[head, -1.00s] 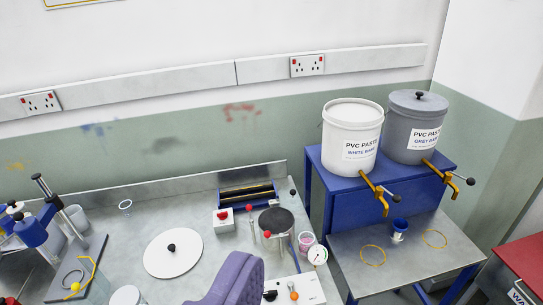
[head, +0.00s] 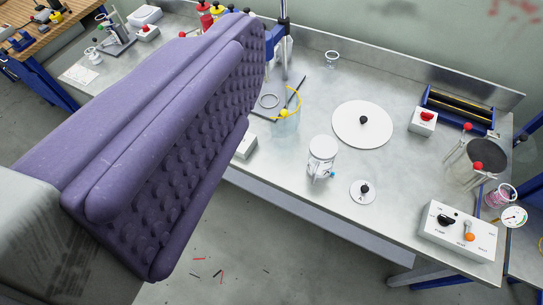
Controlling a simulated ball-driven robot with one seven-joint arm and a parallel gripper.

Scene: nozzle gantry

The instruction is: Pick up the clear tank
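A small clear vessel with a white top (head: 322,152) and a blue fitting at its base stands near the front edge of the metal bench; it looks like the clear tank. Another see-through, bluish cylinder (head: 287,125) stands behind it to the left, by a yellow ring; I cannot rule it out as the tank. My gripper (head: 246,75) fills the left of the view with purple studded pads. It is high in front of the bench, left of the vessel and apart from it. The gap between the fingers does not show clearly, and I see nothing held.
On the metal bench are a large white disc with a black knob (head: 363,125), a smaller knobbed disc (head: 363,192), a white control box (head: 458,231) and a red-button box (head: 424,121). A dark round plate (head: 488,156) with red-knobbed posts stands at right. Bare bench surrounds the vessel's right side.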

